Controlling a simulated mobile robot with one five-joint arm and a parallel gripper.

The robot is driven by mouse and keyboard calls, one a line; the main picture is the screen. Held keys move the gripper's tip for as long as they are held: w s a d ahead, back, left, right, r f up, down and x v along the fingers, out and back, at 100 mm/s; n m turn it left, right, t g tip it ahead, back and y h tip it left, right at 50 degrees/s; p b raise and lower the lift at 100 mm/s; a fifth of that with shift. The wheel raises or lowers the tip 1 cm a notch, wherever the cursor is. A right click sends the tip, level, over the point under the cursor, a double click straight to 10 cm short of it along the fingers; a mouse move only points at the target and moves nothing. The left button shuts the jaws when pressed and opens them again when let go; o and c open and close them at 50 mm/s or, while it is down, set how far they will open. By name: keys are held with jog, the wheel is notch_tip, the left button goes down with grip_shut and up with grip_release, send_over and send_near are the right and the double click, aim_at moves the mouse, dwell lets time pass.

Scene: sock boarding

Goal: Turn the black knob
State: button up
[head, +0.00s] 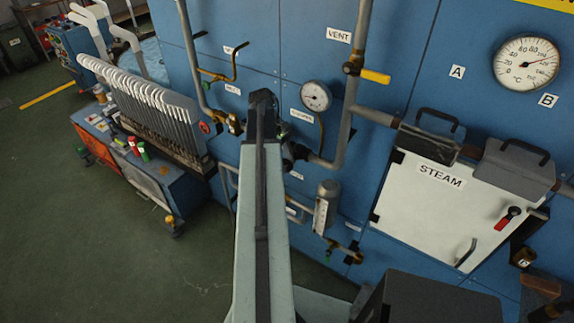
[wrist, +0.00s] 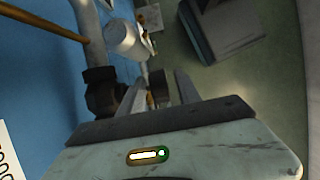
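My gripper (wrist: 158,86) shows in the wrist view with its two pale fingers apart. A dark, brownish rounded piece (wrist: 158,90), which looks like the black knob, sits between the fingers. I see gaps beside it, so the fingers do not look closed on it. A dark valve body (wrist: 100,92) on a grey pipe lies just left of the left finger. In the head view my arm reaches up to the blue panel, and a black valve part (head: 291,152) shows just right of it. My fingertips are hidden there.
A small gauge (head: 316,96) and grey pipe (head: 352,95) with a yellow-handled valve (head: 374,76) are right of my arm. The white STEAM door (head: 430,215) is further right. A rack of white forms (head: 150,105) stands left. The left floor is clear.

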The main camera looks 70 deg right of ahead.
grip_shut()
jog(key=shift+d, duration=0.1)
jog(key=shift+s+r+t, duration=0.1)
jog(key=shift+s+t, duration=0.05)
jog(key=shift+t, duration=0.15)
jog(key=shift+s+a+t+h+p, duration=0.1)
jog(key=shift+a+t+h+p, duration=0.2)
jog(key=shift+t+p, duration=0.25)
jog(key=t, duration=0.3)
jog(key=shift+s+f+h, duration=0.25)
jog(key=shift+s+h, duration=0.05)
jog(key=shift+h, duration=0.1)
jog(key=t+b, duration=0.2)
jog(key=t, duration=0.1)
jog(key=f+t+h+b, duration=0.1)
jog(key=t, duration=0.1)
jog(key=shift+s, duration=0.25)
jog(key=shift+t+h+b, duration=0.3)
jog(key=shift+t+b, duration=0.55)
jog(key=shift+b, duration=0.3)
jog(key=shift+r+t, duration=0.15)
jog(key=shift+t, duration=0.15)
